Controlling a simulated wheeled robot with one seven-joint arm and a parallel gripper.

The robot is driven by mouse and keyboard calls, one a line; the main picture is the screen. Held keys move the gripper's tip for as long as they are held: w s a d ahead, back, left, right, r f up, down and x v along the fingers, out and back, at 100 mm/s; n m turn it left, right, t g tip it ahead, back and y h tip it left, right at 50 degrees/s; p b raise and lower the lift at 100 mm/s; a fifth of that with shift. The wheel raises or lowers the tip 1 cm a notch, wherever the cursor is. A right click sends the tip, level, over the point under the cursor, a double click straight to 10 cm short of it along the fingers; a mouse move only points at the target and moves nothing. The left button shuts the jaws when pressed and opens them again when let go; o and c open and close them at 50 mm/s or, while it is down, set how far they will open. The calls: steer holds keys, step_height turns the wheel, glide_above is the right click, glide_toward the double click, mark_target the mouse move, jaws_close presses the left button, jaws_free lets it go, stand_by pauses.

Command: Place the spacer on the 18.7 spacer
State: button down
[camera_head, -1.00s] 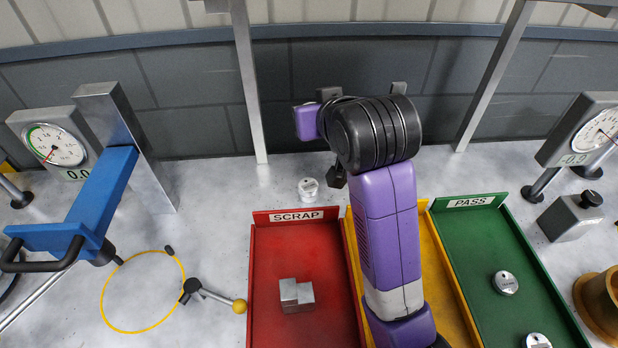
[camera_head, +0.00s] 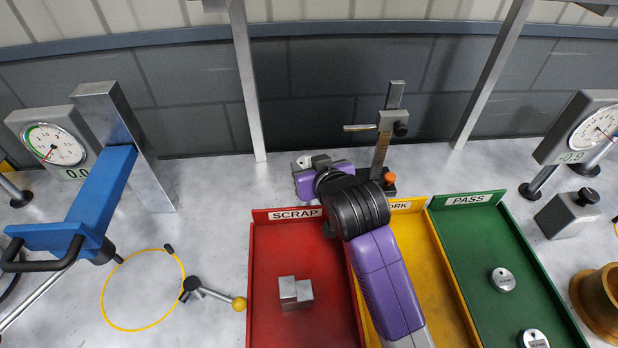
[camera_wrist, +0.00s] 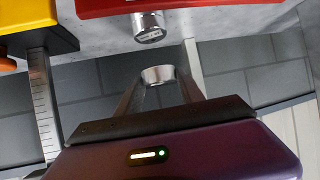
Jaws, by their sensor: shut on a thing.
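In the wrist view my gripper (camera_wrist: 160,82) is shut on a small round metal spacer (camera_wrist: 158,74), held between its fingertips. A second metal cylinder with a label, seemingly the 18.7 spacer (camera_wrist: 148,28), stands on the bench beside the red tray's back edge. A gap shows between the two in that view; the label is too small to read. In the head view my gripper (camera_head: 308,165) is behind the SCRAP tray, and its body hides the standing spacer. I cannot clearly make out the held spacer there.
The red SCRAP tray (camera_head: 263,290) holds metal blocks (camera_head: 295,292). The yellow tray (camera_head: 440,290) is partly behind my arm. The green PASS tray (camera_head: 475,260) holds two discs. A height gauge (camera_head: 382,145) stands just right of my gripper, close to it. Dial gauges stand at both sides.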

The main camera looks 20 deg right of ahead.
steer(key=shift+f, duration=2.35)
steer(key=shift+f, duration=0.15)
steer(key=c, duration=0.7)
jaws_free()
steer(key=shift+r, duration=0.2)
steer(key=v, duration=1.2)
steer(key=shift+f+b, duration=0.1)
steer(key=shift+b, duration=0.25)
